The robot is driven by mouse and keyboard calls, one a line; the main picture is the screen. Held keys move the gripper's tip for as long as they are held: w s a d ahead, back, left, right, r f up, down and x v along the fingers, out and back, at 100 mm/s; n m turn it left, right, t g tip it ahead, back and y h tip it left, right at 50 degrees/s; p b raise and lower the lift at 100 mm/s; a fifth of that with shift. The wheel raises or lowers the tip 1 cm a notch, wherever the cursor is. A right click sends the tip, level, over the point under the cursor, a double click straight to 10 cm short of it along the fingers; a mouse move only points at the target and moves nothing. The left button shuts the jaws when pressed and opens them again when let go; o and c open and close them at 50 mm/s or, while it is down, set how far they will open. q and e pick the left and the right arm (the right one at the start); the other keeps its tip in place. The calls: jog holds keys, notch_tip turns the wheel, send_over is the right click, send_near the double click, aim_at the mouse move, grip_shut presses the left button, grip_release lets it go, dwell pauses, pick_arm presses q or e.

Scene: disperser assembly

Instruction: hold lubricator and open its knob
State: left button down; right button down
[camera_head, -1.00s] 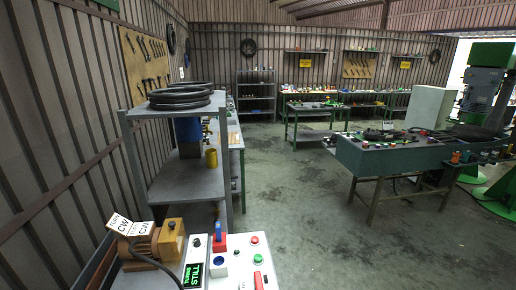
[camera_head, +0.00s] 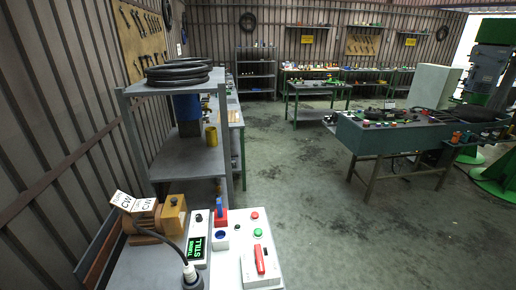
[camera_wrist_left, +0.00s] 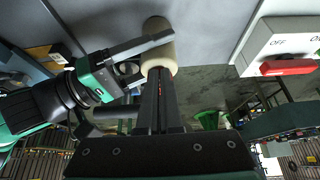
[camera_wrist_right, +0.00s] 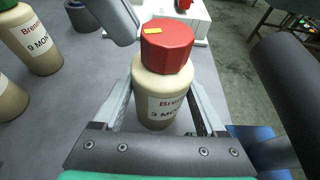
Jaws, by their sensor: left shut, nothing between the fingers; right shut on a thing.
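My right gripper is shut around the bottle's body. In the left wrist view, my left gripper (camera_wrist_left: 159,75) is shut and empty, its fingertips close to a cream cylinder (camera_wrist_left: 158,55); I cannot tell whether they touch. My right gripper also shows there, reaching in from the left (camera_wrist_left: 125,65). The head view shows neither gripper.
Other bottles (camera_wrist_right: 32,42) stand at left on the grey bench (camera_wrist_right: 75,120). A white box with a red switch (camera_head: 260,260), a control panel (camera_head: 235,228) and a motor (camera_head: 145,222) with a cable sit on the bench. Concrete floor lies open at right.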

pick_arm(q)
jog(key=shift+s+d, duration=0.15)
jog(key=shift+s, duration=0.2)
pick_arm(e)
jog(key=shift+a, duration=0.1)
pick_arm(q)
notch_tip(320, 180, up, 6)
jog(key=shift+a, duration=0.45)
dwell(0.3)
pick_arm(e)
grip_release()
jog(key=shift+s, duration=0.1)
